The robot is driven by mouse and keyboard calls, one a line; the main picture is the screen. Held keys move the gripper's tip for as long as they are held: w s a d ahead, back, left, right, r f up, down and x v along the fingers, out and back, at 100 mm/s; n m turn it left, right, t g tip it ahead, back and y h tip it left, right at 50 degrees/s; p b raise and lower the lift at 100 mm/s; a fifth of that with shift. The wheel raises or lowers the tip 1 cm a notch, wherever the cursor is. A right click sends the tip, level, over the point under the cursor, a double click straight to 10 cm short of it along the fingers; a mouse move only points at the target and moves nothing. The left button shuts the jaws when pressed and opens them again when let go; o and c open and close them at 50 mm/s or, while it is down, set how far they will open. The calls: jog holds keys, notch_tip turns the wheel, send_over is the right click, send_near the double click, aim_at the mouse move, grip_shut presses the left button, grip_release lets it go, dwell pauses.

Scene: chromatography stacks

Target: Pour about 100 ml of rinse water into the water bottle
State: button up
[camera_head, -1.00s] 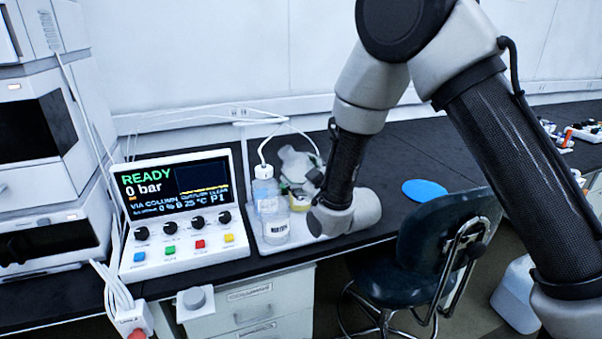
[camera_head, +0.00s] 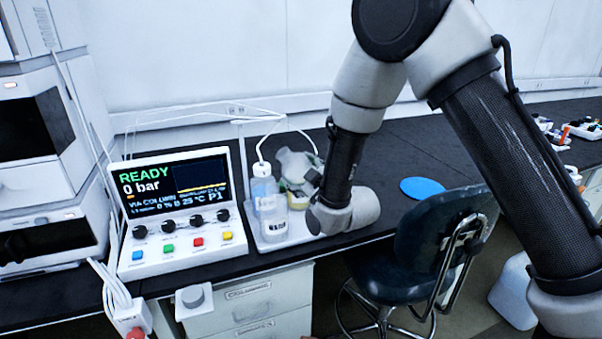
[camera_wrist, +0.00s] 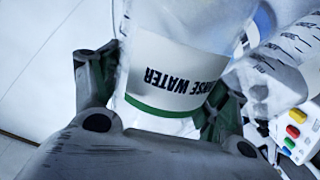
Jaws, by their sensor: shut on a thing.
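My gripper (camera_wrist: 160,95) is shut around a clear bottle labelled RINSE WATER (camera_wrist: 180,55), with one finger on each side of its label and green band. In the head view the rinse water bottle (camera_head: 297,163) is partly hidden by other things and looks tilted; its mouth and water level cannot be made out. A clear bottle with a white label (camera_head: 272,218), its lettering blurred, stands upright at the tray's front left, close beside the held bottle. A graduated clear bottle (camera_wrist: 290,45) shows at the right of the wrist view.
The white tray (camera_head: 303,234) sits at the bench's front edge. A white-capped bottle with a tube (camera_head: 263,185) stands behind the front bottle. The control panel (camera_head: 180,215) reads READY, 0 bar. A chair (camera_head: 425,245) is in front; a blue disc (camera_head: 423,188) lies right.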

jog(key=shift+w+d+f+n, duration=0.1)
jog(key=shift+f+n, duration=0.4)
jog(key=shift+d+f+n+h, duration=0.15)
jog(key=shift+f+n+h, duration=0.15)
jog(key=shift+n, duration=0.2)
dwell(0.3)
jog(key=shift+w+d+f+n, duration=0.1)
jog(key=shift+n, duration=0.4)
jog(key=shift+f, duration=0.1)
